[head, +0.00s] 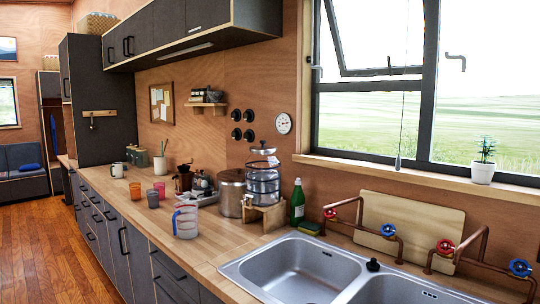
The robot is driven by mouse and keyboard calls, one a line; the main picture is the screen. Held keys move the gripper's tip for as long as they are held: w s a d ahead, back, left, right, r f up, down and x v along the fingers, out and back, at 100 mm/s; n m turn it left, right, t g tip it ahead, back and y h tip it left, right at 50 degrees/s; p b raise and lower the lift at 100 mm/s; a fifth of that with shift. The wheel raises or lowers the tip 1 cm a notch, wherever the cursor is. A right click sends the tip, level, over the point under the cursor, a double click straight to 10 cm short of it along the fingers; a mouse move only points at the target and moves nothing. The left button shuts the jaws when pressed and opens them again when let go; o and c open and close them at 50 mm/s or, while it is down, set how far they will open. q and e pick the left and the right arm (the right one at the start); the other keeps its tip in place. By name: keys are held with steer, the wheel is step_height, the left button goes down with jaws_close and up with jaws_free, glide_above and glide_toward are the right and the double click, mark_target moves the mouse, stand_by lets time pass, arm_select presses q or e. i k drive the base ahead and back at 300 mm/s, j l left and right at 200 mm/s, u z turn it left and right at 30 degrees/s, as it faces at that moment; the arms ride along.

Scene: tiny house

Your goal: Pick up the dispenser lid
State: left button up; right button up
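The glass drink dispenser (262,186) stands on a small wooden stand (265,215) on the counter, left of the sink. Its lid (263,151), clear with a small dark knob, is at the top of the dispenser. I cannot tell at this size how closely it sits on the rim. Neither of my grippers is in view.
A steel pot (231,192) stands close to the dispenser's left and a green bottle (297,202) to its right. A clear pitcher (186,221) and several cups stand further left. The double sink (305,270) and copper pipes with valve handles are at the right.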

mark_target(258, 148)
steer(key=i, duration=0.3)
steer(key=i+j, duration=0.15)
steer(key=j, duration=0.2)
steer(key=i+j, duration=0.15)
steer(key=j, duration=0.25)
steer(key=i+j, duration=0.1)
steer(key=j, duration=0.25)
steer(key=i+j, duration=0.15)
steer(key=j, duration=0.2)
steer(key=i+j, duration=0.15)
steer(key=j, duration=0.2)
steer(key=i+j, duration=0.15)
steer(key=j, duration=0.25)
